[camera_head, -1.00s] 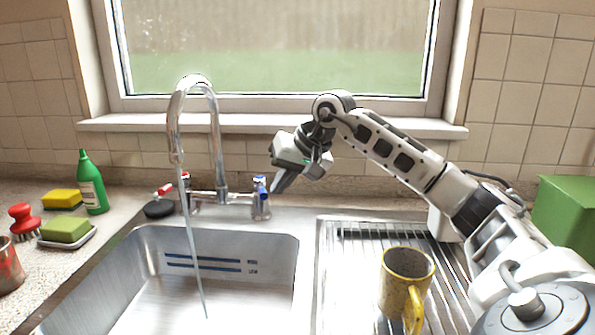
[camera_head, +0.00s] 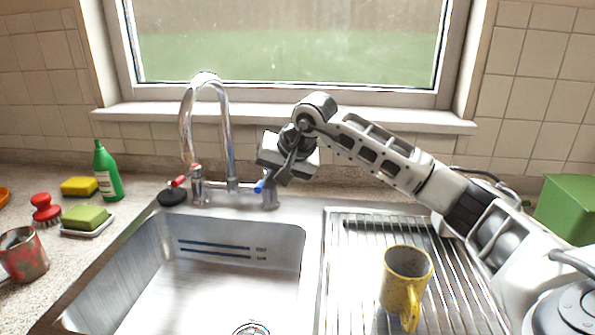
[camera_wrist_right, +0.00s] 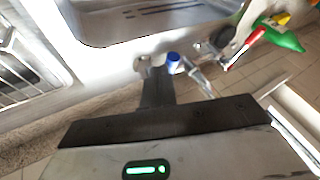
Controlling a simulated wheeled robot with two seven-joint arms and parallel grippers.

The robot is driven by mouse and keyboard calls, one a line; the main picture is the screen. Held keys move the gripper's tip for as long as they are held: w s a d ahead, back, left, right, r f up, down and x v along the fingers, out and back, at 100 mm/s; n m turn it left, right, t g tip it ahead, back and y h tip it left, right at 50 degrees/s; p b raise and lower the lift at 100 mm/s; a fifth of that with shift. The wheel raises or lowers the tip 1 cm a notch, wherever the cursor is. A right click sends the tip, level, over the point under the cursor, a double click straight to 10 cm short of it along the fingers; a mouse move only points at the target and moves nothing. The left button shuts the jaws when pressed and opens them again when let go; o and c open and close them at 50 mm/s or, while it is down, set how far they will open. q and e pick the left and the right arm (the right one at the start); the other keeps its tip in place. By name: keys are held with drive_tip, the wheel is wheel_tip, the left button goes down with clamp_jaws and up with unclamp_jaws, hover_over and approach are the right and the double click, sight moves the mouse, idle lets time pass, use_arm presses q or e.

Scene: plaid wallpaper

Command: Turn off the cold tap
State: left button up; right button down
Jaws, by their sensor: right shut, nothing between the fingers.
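The chrome tap (camera_head: 229,145) stands behind the sink, and no water shows below its spout. Its cold handle, with a blue lever (camera_head: 261,184), is on the right; the blue part also shows in the right wrist view (camera_wrist_right: 173,62). The hot handle with a red lever (camera_head: 180,181) is on the left. My right gripper (camera_head: 281,178) is shut and empty, just above and beside the cold handle. Its dark finger (camera_wrist_right: 157,88) reaches close to the blue part in the wrist view; I cannot tell whether they touch. My left gripper is out of view.
The empty steel sink (camera_head: 205,285) is in front of the tap. A yellow mug (camera_head: 402,277) stands on the ribbed drainer (camera_head: 350,285) at right. A green bottle (camera_head: 107,172), sponges and a red brush (camera_head: 44,207) are at left; a green box (camera_head: 567,207) is far right.

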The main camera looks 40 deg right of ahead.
drive_tip(key=shift+f, duration=0.1)
idle(0.3)
drive_tip(key=s+d+f+b+v, duration=0.1)
drive_tip(key=d+v, duration=0.1)
drive_tip(key=v, duration=1)
drive_tip(key=shift+s+r, duration=0.2)
drive_tip(key=shift+s, duration=0.15)
drive_tip(key=shift+d, duration=0.1)
